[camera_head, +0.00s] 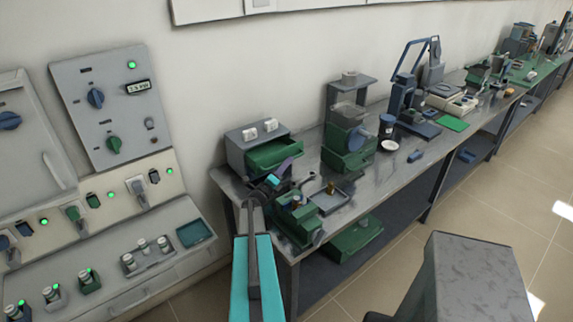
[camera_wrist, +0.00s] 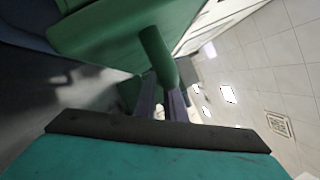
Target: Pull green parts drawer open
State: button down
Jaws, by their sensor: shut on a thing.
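The green parts drawer (camera_head: 270,153) sits in a small grey cabinet (camera_head: 238,147) at the near left end of the bench. It stands partly out, and its open inside shows from above. My gripper (camera_head: 284,169) is at the drawer's front. In the wrist view, a green rod-like handle (camera_wrist: 154,48) sticks out from the green drawer front (camera_wrist: 105,35). My gripper's fingers (camera_wrist: 166,103) are shut on the handle's end. In the head view the handle is hidden behind my gripper.
A green-based device (camera_head: 298,217) and a shallow tray (camera_head: 328,200) stand close by on the bench (camera_head: 395,168). A green and grey machine (camera_head: 348,140) is to the right. A control panel (camera_head: 110,105) is at left. An open green bin (camera_head: 355,236) is below the bench top.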

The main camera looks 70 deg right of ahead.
jog(key=s+a+b, duration=0.1)
jog(key=b, duration=0.1)
jog(key=s+a+b, duration=0.1)
jog(key=s+b, duration=0.1)
jog(key=shift+s+a+b, duration=0.1)
jog(key=shift+s+b, duration=0.05)
jog(key=shift+b, duration=0.15)
dwell(0.5)
jog(key=c, duration=1.8)
grip_release()
jog(key=shift+a, duration=0.15)
